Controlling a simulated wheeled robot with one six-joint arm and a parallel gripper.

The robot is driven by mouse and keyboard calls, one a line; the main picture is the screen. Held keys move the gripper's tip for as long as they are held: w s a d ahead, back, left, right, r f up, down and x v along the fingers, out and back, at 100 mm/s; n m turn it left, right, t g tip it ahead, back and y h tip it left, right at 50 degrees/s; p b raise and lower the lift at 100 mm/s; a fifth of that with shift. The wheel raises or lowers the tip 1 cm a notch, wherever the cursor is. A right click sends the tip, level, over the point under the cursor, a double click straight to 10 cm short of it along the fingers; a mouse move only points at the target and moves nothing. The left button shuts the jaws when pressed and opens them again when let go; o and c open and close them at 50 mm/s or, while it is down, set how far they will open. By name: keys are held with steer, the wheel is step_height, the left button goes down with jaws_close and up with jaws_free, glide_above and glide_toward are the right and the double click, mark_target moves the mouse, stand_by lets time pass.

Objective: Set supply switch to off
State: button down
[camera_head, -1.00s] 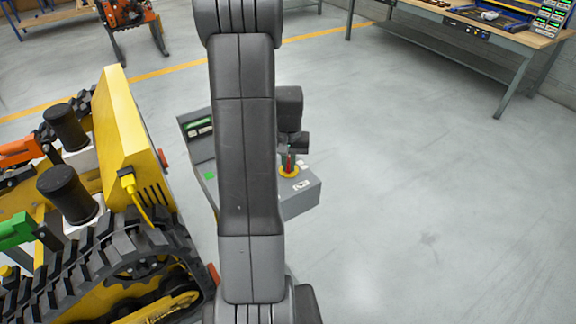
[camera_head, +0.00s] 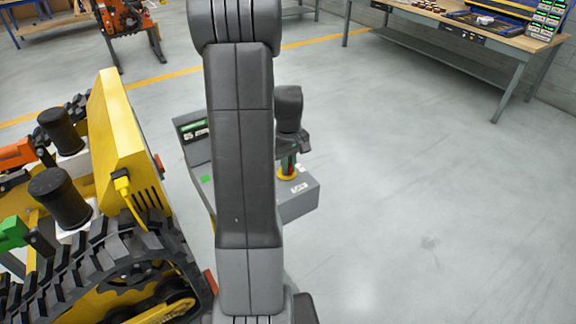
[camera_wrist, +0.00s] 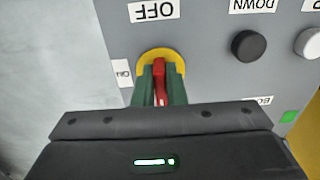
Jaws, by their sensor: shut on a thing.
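The supply switch is a red lever (camera_wrist: 160,80) on a round yellow base (camera_wrist: 178,58), set in the grey panel (camera_wrist: 215,75). An OFF label (camera_wrist: 153,10) is above it in the wrist view, and an ON label (camera_wrist: 122,73) is at its left. The lever's long side runs up the picture, in line with OFF. My gripper (camera_wrist: 160,90) is shut on the lever, one green finger on each side. In the head view my gripper (camera_head: 288,164) is at the yellow base (camera_head: 287,175), partly behind my arm.
The panel also carries a black DOWN button (camera_wrist: 249,45) and a white button (camera_wrist: 309,43). In the head view a yellow tracked carrier (camera_head: 130,150) stands close at the left of the grey control box (camera_head: 300,203). A workbench (camera_head: 470,40) is at the back right. Floor at right is clear.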

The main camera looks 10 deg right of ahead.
stand_by(0.4)
steer(key=c, duration=1.5)
jaws_free()
step_height(320, 180, up, 14)
steer(key=shift+f+b, duration=0.1)
steer(key=shift+b, duration=0.25)
step_height(320, 180, down, 14)
steer(key=shift+r+p, duration=0.1)
steer(key=shift+p, duration=0.25)
